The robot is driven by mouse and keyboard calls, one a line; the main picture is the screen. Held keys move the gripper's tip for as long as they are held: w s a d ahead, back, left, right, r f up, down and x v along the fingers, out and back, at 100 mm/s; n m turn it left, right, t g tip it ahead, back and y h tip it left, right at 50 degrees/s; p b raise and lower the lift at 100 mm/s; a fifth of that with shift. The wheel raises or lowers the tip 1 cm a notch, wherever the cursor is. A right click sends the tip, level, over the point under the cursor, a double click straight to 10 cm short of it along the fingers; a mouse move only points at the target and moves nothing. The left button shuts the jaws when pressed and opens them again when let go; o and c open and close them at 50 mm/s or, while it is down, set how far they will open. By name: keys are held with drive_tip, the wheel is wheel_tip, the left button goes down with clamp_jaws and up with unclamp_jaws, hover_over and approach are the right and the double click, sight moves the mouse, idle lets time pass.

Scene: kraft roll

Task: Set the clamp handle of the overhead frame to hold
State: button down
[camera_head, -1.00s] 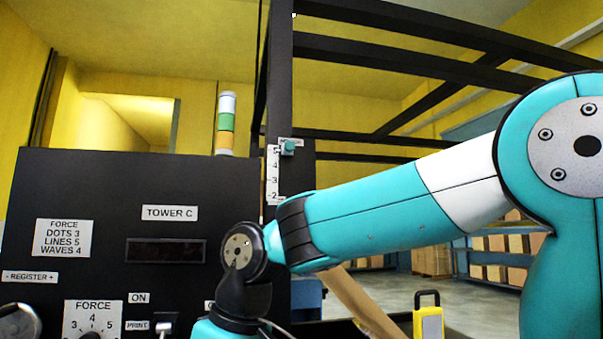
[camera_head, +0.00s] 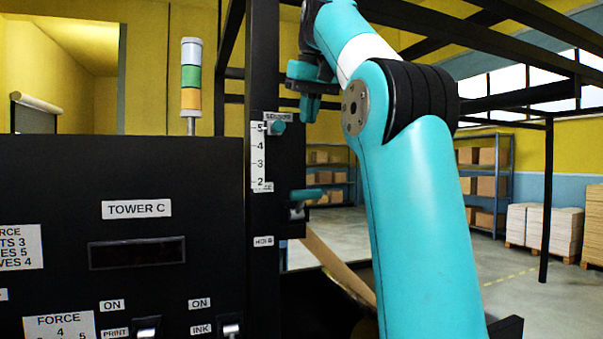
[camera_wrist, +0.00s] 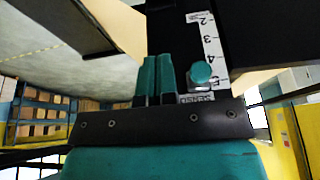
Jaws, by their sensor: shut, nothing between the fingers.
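The clamp handle (camera_head: 308,194) is a teal lever on the black upright post. It lies roughly level, pointing right, beside a small, partly hidden label. A second small label (camera_head: 264,241), which seems to read HOLD, sits lower on the post. My gripper (camera_head: 308,110) is above the handle and apart from it, right of the number scale. In the wrist view, its two teal fingers (camera_wrist: 155,78) are together with nothing between them. I cannot make out the handle in the wrist view.
A teal round knob (camera_head: 278,127) sits by the 2-to-5 scale (camera_head: 258,155), close to my gripper; it also shows in the wrist view (camera_wrist: 201,72). The black TOWER C panel (camera_head: 60,180) with switches stands left. A brown paper strip (camera_head: 338,264) runs below the handle.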

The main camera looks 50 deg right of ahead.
drive_tip(key=b, duration=0.3)
hover_over(302, 203)
wheel_tip(302, 203, down, 9)
drive_tip(key=shift+d+f, duration=0.1)
drive_tip(key=shift+f, duration=0.1)
drive_tip(key=f+b, duration=0.3)
drive_tip(key=shift+s+a, duration=0.2)
drive_tip(key=shift+s, duration=0.1)
drive_tip(key=shift+s+f+b, duration=0.15)
drive_tip(key=shift+f+b, duration=0.2)
drive_tip(key=shift+b, duration=0.05)
drive_tip(key=shift+a, duration=0.1)
drive_tip(key=shift+f+b, duration=0.15)
drive_tip(key=shift+b, duration=0.2)
drive_tip(key=shift+s+a+f+b, duration=0.1)
drive_tip(key=shift+s+b, duration=0.15)
drive_tip(key=shift+b, duration=0.45)
